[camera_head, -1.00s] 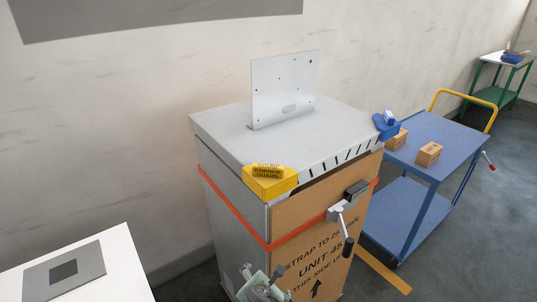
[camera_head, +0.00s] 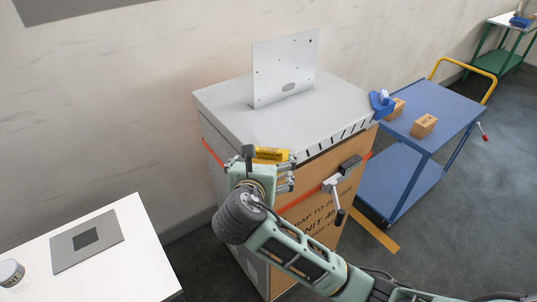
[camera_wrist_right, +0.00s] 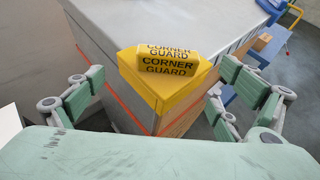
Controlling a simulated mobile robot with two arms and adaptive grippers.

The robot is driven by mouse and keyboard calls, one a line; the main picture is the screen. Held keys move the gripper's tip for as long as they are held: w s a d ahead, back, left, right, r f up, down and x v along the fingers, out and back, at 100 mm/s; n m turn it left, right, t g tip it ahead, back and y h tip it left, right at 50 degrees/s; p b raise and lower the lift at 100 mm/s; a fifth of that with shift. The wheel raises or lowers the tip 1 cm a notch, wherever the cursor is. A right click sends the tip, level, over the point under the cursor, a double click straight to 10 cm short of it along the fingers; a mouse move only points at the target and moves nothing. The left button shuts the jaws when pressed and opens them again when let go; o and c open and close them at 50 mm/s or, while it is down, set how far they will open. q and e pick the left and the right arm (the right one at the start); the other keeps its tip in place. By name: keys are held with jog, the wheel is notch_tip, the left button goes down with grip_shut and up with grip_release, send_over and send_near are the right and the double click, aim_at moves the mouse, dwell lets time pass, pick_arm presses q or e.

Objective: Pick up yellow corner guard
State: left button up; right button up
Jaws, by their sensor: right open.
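The yellow corner guard (camera_wrist_right: 165,85) sits on the near top corner of the grey-topped cabinet, with black "CORNER GUARD" lettering. In the head view the corner guard (camera_head: 270,154) is partly hidden behind my right gripper (camera_head: 268,170). In the right wrist view my right gripper (camera_wrist_right: 160,100) is open, one finger at the left and one at the right of the guard. Gaps show between the guard and both fingers. My left gripper is not in view.
The cabinet (camera_head: 235,107) carries an upright white metal plate (camera_head: 284,70) and an orange strap (camera_head: 300,199). A crank handle (camera_head: 335,190) juts from its front. A blue cart (camera_head: 445,136) stands right. A white table (camera_head: 140,245) stands at lower left.

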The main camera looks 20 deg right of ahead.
jog(key=shift+x, duration=1.1)
jog(key=shift+s+r, duration=0.15)
jog(key=shift+s, duration=0.05)
jog(key=c, duration=1.5)
jog(key=shift+c, duration=0.2)
